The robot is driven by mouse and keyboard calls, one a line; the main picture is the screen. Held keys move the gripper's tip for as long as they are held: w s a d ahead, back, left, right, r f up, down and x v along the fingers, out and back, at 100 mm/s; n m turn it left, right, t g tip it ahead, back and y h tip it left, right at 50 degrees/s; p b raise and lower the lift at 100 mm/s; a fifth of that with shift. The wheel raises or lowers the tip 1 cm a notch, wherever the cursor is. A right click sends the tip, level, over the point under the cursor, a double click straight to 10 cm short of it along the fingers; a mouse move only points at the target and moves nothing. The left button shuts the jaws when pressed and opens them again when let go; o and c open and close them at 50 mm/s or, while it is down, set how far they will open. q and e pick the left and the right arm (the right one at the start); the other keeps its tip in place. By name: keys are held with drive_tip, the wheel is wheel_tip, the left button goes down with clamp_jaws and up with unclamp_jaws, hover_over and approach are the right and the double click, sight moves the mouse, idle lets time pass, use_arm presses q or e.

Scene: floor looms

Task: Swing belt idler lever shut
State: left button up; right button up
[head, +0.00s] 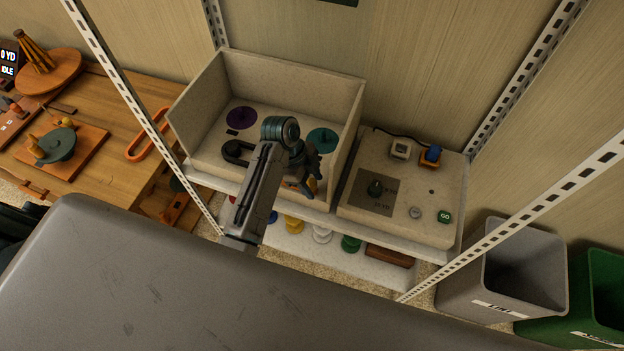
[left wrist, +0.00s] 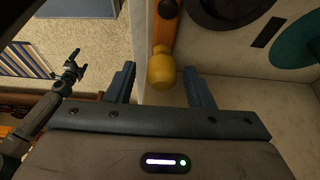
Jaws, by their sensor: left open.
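The idler lever is a wooden arm with a yellow knob (left wrist: 160,70), seen in the left wrist view at the open front edge of a pale box. My left gripper (left wrist: 161,84) is open, its two blue-grey fingers on either side of the knob with gaps showing. In the head view my left gripper (head: 305,168) reaches into the box (head: 305,68) and hides most of the lever. A purple disc (head: 241,117) and a teal disc (head: 322,139) lie inside the box. My right gripper (left wrist: 74,68) shows small in the left wrist view, apart from the lever.
A control panel (head: 405,205) with knobs and buttons stands right of the box. White slotted posts (head: 145,115) frame the rack. Several coloured spools (head: 293,224) sit on the lower shelf. A wooden bench (head: 95,100) is at left; grey (head: 515,285) and green bins (head: 590,290) are at right.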

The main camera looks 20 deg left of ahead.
use_arm(q)
drive_tip(key=shift+w+f, duration=0.1)
drive_tip(key=shift+f, duration=0.05)
drive_tip(key=c, duration=1)
drive_tip(key=shift+w, duration=0.1)
drive_tip(key=shift+w+n+t+p, duration=0.25)
drive_tip(key=shift+n+t+p, duration=0.05)
drive_tip(key=shift+n+p, duration=0.35)
drive_tip(key=shift+w+n+t, duration=0.3)
drive_tip(key=shift+n, duration=0.55)
drive_tip(key=n, duration=0.1)
drive_tip(key=w+n+t, duration=0.1)
drive_tip(key=n, duration=0.1)
drive_tip(key=shift+w+a, duration=0.25)
drive_tip(key=shift+a, duration=0.05)
drive_tip(key=shift+w+a+n+t+y, duration=0.25)
drive_tip(key=shift+w+n+t+y, duration=0.1)
drive_tip(key=shift+n, duration=0.65)
drive_tip(key=shift+w+a+n+t+y, duration=0.25)
drive_tip(key=shift+w+n+t+y, duration=0.1)
drive_tip(key=shift+n, duration=0.65)
